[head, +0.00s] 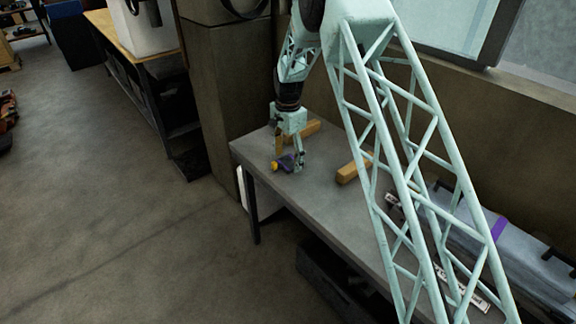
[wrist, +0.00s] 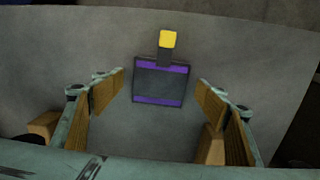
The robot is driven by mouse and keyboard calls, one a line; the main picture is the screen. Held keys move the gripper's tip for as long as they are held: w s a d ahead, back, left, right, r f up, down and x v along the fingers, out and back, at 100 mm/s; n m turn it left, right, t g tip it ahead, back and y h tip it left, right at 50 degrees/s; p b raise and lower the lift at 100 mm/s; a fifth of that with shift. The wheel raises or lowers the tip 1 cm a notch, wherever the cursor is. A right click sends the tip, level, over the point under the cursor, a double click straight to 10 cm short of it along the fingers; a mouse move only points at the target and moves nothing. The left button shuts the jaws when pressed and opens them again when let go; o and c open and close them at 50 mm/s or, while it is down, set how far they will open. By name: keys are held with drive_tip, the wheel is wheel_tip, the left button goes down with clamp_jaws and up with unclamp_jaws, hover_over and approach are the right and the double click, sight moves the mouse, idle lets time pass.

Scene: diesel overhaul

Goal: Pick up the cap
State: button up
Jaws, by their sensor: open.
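The cap appears to be the dark grey block (wrist: 160,87) with purple bands along two edges and a stub with a yellow tip. It lies on the grey workbench (wrist: 60,60), and in the head view it is a small dark and purple shape (head: 287,164) near the bench's left end. My gripper (head: 289,157) points down over it. In the wrist view the tan-padded fingers of my gripper (wrist: 160,84) are spread wide, one on each side of the block, with a gap on both sides. Whether the fingertips have reached the block's height is unclear.
Two wooden blocks lie on the bench, one behind my gripper (head: 302,132) and one to its right (head: 354,168). A large grey part with a purple band (head: 520,245) lies farther right. The floor left of the bench (head: 120,220) is clear.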

sight(288, 163)
drive_tip(key=shift+f, duration=0.3)
idle(0.4)
drive_tip(key=c, duration=1.1)
drive_tip(key=shift+r, duration=0.1)
drive_tip(key=shift+r+p, duration=0.3)
drive_tip(key=shift+r, duration=1.3)
drive_tip(key=shift+s+r, duration=0.1)
drive_tip(key=shift+r, duration=0.05)
drive_tip(key=s+d, duration=0.2)
drive_tip(key=s, duration=0.2)
drive_tip(key=s+d+r, duration=0.1)
drive_tip(key=s+d, duration=0.2)
drive_tip(key=s, duration=0.2)
drive_tip(key=s+d+p, duration=0.1)
drive_tip(key=s+d, duration=0.2)
drive_tip(key=s, duration=0.1)
drive_tip(key=shift+s+d+r, duration=0.15)
drive_tip(key=shift+s+d, duration=0.05)
drive_tip(key=shift+w+r, duration=0.1)
